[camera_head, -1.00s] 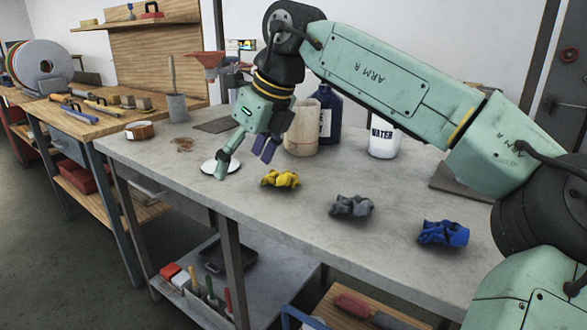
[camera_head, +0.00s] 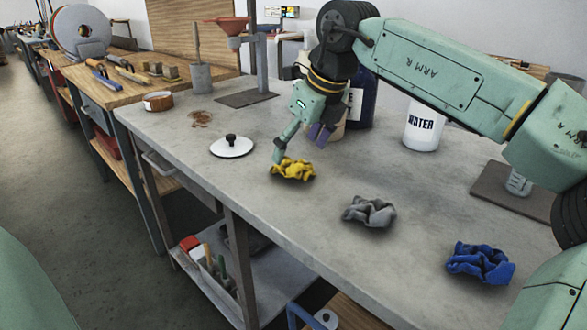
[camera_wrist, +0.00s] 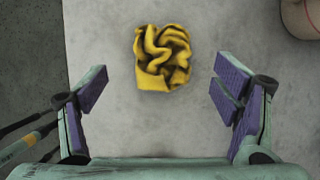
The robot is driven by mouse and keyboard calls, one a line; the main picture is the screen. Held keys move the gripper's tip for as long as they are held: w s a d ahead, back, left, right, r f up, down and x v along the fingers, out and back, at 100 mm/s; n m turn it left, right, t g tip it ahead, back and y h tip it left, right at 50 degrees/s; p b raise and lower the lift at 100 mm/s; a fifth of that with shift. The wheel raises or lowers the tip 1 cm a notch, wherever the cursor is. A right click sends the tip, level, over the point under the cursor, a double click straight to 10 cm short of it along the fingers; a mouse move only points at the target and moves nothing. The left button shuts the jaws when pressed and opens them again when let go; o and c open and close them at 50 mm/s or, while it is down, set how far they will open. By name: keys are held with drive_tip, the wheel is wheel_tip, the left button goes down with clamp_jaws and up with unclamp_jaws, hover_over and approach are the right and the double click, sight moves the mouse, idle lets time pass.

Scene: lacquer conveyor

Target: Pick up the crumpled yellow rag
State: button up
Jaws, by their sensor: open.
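The crumpled yellow rag (camera_head: 293,169) lies on the grey table near its left front edge. My gripper (camera_head: 300,147) is open and empty, just above and behind the rag in the head view. In the wrist view the rag (camera_wrist: 163,57) lies ahead of my gripper (camera_wrist: 160,98), roughly centred between the two purple-padded fingers and beyond their tips. Neither finger visibly touches it.
A grey rag (camera_head: 369,212) and a blue rag (camera_head: 480,262) lie to the right on the table (camera_head: 270,205). A white lid with a black knob (camera_head: 232,146) is at left. A WATER container (camera_head: 424,124) stands behind. Bare tabletop surrounds the yellow rag.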

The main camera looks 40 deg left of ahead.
sight(295, 161)
drive_tip(key=x, duration=0.5)
drive_tip(key=shift+w+d, duration=0.15)
drive_tip(key=shift+d, duration=0.05)
drive_tip(key=shift+c, duration=0.3)
drive_tip(key=c, duration=0.7)
drive_tip(key=shift+c, duration=0.2)
drive_tip(key=shift+w+r, duration=0.1)
drive_tip(key=shift+r, duration=0.35)
drive_tip(key=r, duration=0.1)
drive_tip(key=s+r, duration=0.1)
drive_tip(key=shift+d+r, duration=0.1)
drive_tip(key=shift+r, duration=0.15)
drive_tip(key=s+d+r+b, duration=0.1)
drive_tip(key=s+d+b, duration=0.1)
drive_tip(key=s, duration=1.3)
drive_tip(key=shift+r, duration=0.25)
drive_tip(key=shift+o, duration=0.3)
